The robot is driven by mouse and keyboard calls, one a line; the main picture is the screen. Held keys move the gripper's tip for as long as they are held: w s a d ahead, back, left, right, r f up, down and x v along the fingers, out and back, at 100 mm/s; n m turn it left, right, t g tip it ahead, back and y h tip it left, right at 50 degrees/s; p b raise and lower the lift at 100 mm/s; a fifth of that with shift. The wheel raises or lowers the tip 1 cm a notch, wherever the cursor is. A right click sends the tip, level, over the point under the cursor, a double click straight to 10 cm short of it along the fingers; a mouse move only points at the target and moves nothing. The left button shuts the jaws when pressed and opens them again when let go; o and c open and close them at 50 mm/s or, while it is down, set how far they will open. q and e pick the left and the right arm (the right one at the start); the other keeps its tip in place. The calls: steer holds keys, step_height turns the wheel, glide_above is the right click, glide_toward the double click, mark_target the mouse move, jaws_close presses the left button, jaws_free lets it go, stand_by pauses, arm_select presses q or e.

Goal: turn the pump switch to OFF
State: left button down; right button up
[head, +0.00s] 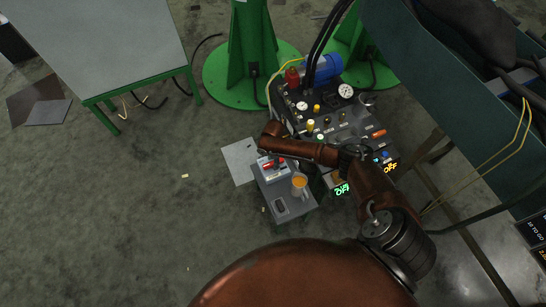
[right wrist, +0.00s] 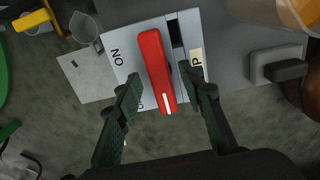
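The pump switch is a red lever (right wrist: 152,52) with a white mark at its lower end, on a pale plate (right wrist: 203,28). "ON" is printed left of the lever; another label beside its lower end is mostly hidden by a finger. My right gripper (right wrist: 160,76) is open, its dark green fingers on either side of the lever's lower half. The right finger is close to the lever; I cannot tell if it touches. In the head view the lever (head: 273,165) sits on a grey box (head: 290,211), under my right gripper. My left gripper is out of view.
A dark panel (head: 345,122) with gauges, knobs and a blue motor (head: 324,69) stands behind.

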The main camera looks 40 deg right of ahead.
step_height(320, 180, up, 11)
steer(key=shift+r, duration=0.15)
stand_by(0.6)
